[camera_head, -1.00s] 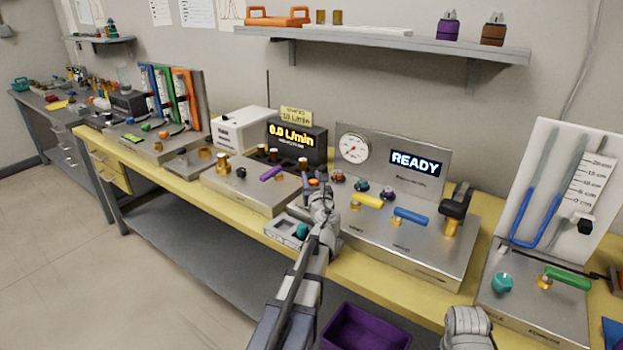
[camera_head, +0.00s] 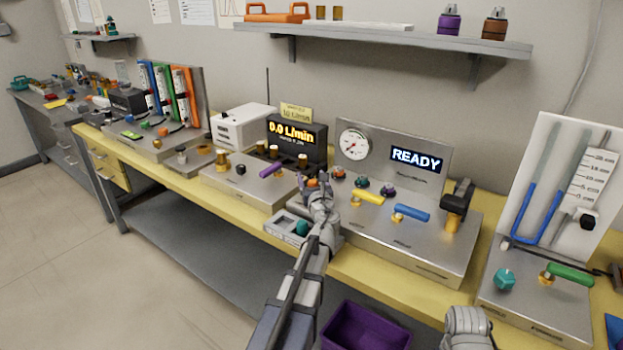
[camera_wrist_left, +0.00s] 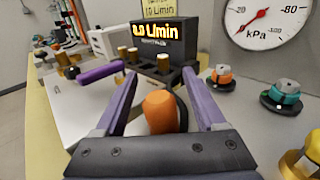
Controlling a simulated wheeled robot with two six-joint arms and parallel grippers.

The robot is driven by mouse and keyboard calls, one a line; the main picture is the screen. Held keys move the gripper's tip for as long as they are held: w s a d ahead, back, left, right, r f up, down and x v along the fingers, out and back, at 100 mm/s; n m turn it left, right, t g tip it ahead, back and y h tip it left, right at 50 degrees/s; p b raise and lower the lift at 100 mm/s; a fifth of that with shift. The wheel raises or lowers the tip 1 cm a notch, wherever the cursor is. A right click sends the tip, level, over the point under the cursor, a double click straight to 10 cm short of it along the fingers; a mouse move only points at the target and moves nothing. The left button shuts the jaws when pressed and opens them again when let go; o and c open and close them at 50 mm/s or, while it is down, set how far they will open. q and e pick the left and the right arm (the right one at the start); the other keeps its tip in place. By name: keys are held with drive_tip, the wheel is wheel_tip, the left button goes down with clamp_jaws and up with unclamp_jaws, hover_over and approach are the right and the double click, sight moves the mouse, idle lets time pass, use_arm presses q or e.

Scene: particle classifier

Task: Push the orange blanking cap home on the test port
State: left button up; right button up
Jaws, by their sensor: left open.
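The orange blanking cap (camera_wrist_left: 160,111) shows in the left wrist view between the two purple fingers of my left gripper (camera_wrist_left: 160,74). It is rounded, with a dark part just behind it on the right. Gaps show on both sides between cap and fingers. In the head view my left gripper (camera_head: 314,181) is at the left edge of the READY panel, and the cap is mostly hidden there. The test port under the cap is hidden, so how far the cap is seated cannot be told.
The flow meter (camera_wrist_left: 160,38) with a row of brass fittings stands behind the fingers. The purple handle (camera_head: 272,170) is at left. An orange-topped knob (camera_wrist_left: 222,76) and a teal knob (camera_wrist_left: 285,92) stand at right. A purple bin (camera_head: 362,328) sits below the bench.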

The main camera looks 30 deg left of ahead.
use_arm(q)
drive_tip(key=shift+r, duration=0.1)
wheel_tip(320, 180, up, 10)
drive_tip(key=p, duration=1)
